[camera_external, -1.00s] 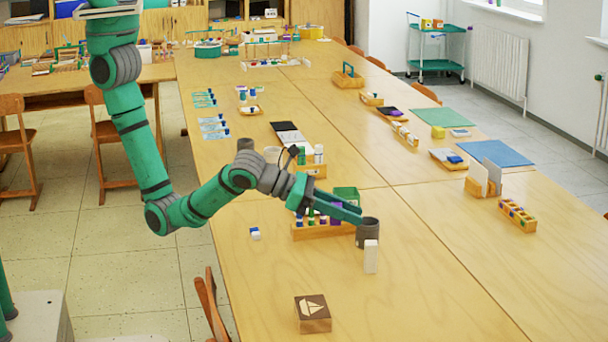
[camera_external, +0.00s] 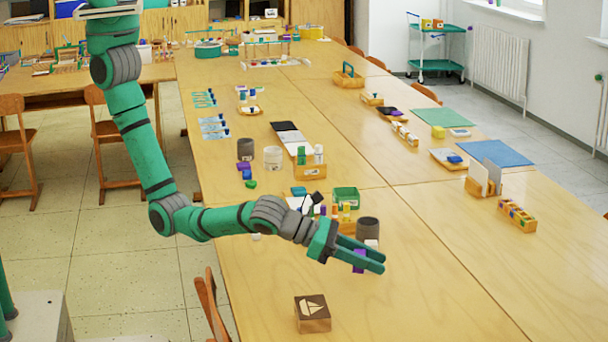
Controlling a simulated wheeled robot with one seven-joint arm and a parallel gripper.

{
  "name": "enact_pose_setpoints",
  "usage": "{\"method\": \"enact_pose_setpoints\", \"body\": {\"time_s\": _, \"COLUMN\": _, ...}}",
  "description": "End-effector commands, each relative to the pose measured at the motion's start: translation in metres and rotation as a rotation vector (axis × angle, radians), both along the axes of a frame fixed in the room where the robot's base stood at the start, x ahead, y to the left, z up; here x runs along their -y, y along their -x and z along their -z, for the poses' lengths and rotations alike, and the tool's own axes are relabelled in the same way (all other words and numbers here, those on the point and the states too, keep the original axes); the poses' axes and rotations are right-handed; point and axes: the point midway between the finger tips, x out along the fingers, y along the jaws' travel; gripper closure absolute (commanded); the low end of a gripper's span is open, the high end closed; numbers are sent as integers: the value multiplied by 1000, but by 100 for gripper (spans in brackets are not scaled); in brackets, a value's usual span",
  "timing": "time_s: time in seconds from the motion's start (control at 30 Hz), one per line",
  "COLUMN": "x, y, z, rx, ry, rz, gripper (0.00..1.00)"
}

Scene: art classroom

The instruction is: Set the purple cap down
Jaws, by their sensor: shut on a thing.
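My gripper (camera_external: 374,262) is over the near part of the long table, shut on the purple cap (camera_external: 359,261). The cap shows as a small purple piece below and between the green fingers, partly hidden by them. It appears to be held above the tabletop, though its exact height is hard to tell. The wooden rack (camera_external: 346,224) with several coloured pieces stands behind my gripper, partly covered by my arm.
A dark grey cup (camera_external: 368,228) stands just behind my gripper. A white block (camera_external: 372,243) is mostly hidden by the fingers. The tabletop at front right is clear.

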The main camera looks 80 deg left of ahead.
Motion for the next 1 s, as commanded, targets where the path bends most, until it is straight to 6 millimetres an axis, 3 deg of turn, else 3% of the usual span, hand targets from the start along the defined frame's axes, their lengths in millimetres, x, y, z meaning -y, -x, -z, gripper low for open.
{"method": "enact_pose_setpoints", "body": {"time_s": 0.1, "x": 16, "y": -17, "z": 10, "rx": 0, "ry": -2, "rz": 1, "gripper": 91}}
{"method": "enact_pose_setpoints", "body": {"time_s": 0.4, "x": 38, "y": -44, "z": 54, "rx": -1, "ry": -1, "rz": -1, "gripper": 91}}
{"method": "enact_pose_setpoints", "body": {"time_s": 0.67, "x": 46, "y": -52, "z": 67, "rx": 0, "ry": 0, "rz": 0, "gripper": 91}}
{"method": "enact_pose_setpoints", "body": {"time_s": 0.87, "x": 47, "y": -53, "z": 93, "rx": -1, "ry": -2, "rz": 0, "gripper": 91}}
{"method": "enact_pose_setpoints", "body": {"time_s": 1.0, "x": 46, "y": -54, "z": 99, "rx": 1, "ry": 1, "rz": 0, "gripper": 91}}
